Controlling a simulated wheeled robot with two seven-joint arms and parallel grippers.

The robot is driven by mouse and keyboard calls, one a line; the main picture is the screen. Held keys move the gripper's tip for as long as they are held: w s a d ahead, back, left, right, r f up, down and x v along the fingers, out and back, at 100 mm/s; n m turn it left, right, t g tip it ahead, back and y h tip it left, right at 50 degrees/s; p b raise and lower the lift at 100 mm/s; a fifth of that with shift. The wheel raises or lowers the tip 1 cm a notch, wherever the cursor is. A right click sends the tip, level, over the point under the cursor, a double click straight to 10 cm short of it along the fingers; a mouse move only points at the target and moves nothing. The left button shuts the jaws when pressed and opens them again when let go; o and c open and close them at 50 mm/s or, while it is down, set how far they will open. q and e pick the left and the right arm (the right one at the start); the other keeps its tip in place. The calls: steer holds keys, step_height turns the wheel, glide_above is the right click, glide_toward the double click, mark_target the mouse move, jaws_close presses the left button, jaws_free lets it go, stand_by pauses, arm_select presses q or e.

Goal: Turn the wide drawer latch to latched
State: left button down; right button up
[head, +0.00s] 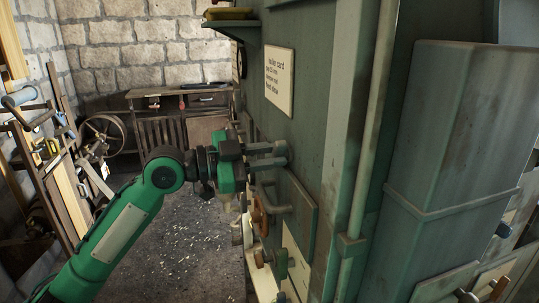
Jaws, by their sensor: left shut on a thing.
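My left gripper (272,155) reaches in from the left and points right, at the face of the green cabinet (318,130). Its two grey fingers are close together at the panel, shut on a small part there that they mostly hide. From its place this part seems to be the wide drawer latch, but I cannot make out its shape or which way it is turned. Just below the fingers, a grey bar handle (276,208) and a brown-orange round handle (258,217) stand out from a green panel (299,210). My right gripper is not in view.
Lower down, small knobs (258,258) stick out from the cabinet face. A vertical pipe (366,130) and a large green housing (455,130) stand at the right.

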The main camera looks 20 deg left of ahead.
arm_select(q)
steer(key=n+p, duration=0.1)
steer(key=n, duration=0.4)
steer(key=shift+n+p, duration=0.4)
steer(key=shift+n, duration=0.2)
steer(key=c, duration=1.6)
jaws_free()
steer(key=shift+c, duration=0.2)
